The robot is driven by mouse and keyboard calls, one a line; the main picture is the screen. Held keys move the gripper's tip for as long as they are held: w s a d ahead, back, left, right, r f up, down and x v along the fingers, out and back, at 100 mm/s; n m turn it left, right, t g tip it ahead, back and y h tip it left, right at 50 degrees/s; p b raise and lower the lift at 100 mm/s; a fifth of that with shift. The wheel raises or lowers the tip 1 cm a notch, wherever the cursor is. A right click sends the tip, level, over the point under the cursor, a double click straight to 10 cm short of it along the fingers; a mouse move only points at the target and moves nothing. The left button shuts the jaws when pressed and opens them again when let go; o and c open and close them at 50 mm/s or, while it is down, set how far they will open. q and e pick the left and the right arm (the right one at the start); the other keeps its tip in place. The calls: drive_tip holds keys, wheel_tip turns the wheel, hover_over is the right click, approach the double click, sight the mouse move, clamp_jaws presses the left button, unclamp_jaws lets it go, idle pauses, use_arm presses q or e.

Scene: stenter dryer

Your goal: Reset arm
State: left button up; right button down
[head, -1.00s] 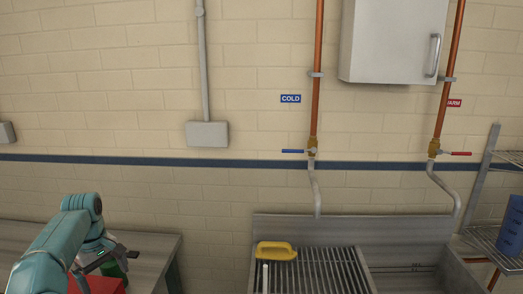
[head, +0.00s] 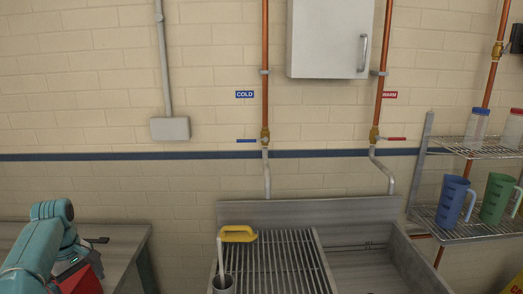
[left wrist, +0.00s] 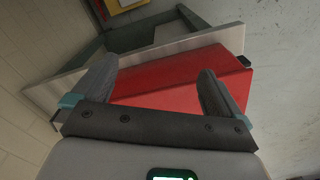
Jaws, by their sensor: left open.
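My left arm comes in at the lower left of the head view, over a grey table (head: 122,247). Its left gripper (left wrist: 155,78) shows in the left wrist view with its two dark fingers spread apart and nothing between them. A red box-like object (left wrist: 180,85) lies beyond the fingers; a red part also shows beside my arm in the head view (head: 88,281). I cannot tell how far the fingers are from it. My right arm and gripper are not in view.
A metal sink (head: 365,262) with a slatted drainboard (head: 280,265) stands at the centre right. A wire shelf (head: 475,232) at the right holds a blue jug (head: 453,198) and a green jug (head: 495,197).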

use_arm(q)
drive_tip(key=w+d+f+m+h, duration=0.1)
drive_tip(key=w+d+f+m, duration=0.15)
drive_tip(key=f, duration=0.35)
drive_tip(key=w+d+f+m, duration=0.1)
drive_tip(key=d+f, duration=0.3)
drive_tip(key=f, duration=0.2)
drive_tip(key=s+d+f+m+h+b, duration=0.1)
drive_tip(key=s+d+f+m, duration=0.1)
drive_tip(key=d+f, duration=0.5)
drive_tip(key=s+d+f+m+h+b, duration=0.1)
drive_tip(key=s+d+f+m, duration=0.15)
drive_tip(key=d+f, duration=0.5)
drive_tip(key=s+d+f+m, duration=0.1)
drive_tip(key=s+d+f, duration=0.4)
drive_tip(key=s+d, duration=0.3)
drive_tip(key=s+d+m, duration=0.1)
drive_tip(key=s+d, duration=0.1)
drive_tip(key=s, duration=0.3)
drive_tip(key=s+d+m, duration=0.1)
drive_tip(key=s+d, duration=0.2)
drive_tip(key=s, duration=0.3)
drive_tip(key=s+d+f+h, duration=0.1)
drive_tip(key=s+d, duration=0.1)
drive_tip(key=s, duration=0.3)
drive_tip(key=shift+s+d+m+b, duration=0.25)
drive_tip(key=shift+s+m+b, duration=0.05)
drive_tip(key=shift+s+m, duration=0.1)
drive_tip(key=shift+f, duration=0.1)
